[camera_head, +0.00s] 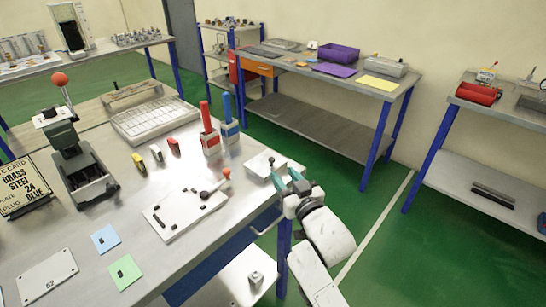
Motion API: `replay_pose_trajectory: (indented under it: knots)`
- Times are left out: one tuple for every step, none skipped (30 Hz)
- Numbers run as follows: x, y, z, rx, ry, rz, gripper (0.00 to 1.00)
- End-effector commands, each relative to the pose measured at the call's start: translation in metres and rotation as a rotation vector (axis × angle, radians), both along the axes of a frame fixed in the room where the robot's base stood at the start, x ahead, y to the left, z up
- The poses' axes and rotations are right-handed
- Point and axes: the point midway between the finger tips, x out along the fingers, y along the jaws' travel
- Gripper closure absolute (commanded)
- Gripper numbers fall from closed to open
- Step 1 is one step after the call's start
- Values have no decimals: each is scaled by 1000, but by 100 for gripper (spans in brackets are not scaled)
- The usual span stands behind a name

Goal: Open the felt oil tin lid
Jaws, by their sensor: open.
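A low pale metal box (262,166) with a small dark knob on top sits at the right corner of the near workbench. It looks like the oil tin, but I cannot read any label on it. Its top looks closed. My gripper (287,179) has teal fingertips, is open and holds nothing that I can see. It is just to the right of and in front of the box, by the bench edge. Whether a fingertip touches the box I cannot tell.
The near workbench (205,255) carries a white board (186,208) with small dark parts and an orange-knobbed lever, red-handled (209,130) and blue-handled (229,120) tools, a wire tray (154,120) and a lever press (75,155). Green floor lies open to the right.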

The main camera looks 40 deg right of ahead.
Motion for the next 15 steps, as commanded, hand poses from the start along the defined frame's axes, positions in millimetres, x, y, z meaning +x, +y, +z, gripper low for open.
replay_pose_trajectory:
  knots:
    - [10,-3,3,0,-2,0,59]
    - [15,-5,3,1,-3,0,59]
    - [22,-8,3,1,-3,0,59]
    - [28,-10,3,2,-2,0,59]
    - [32,-12,3,1,-1,0,59]
    - [39,-14,2,1,0,0,59]
    - [44,-16,2,1,0,0,59]
    - [49,-18,2,1,0,0,59]
    - [54,-20,2,2,0,0,59]
    - [59,-22,2,2,-1,0,59]
    - [62,-23,1,2,0,1,59]
    - [67,-24,1,2,-1,1,59]
    - [69,-26,1,2,-1,0,59]
    - [72,-27,1,2,0,0,59]
    - [74,-28,1,1,1,0,59]
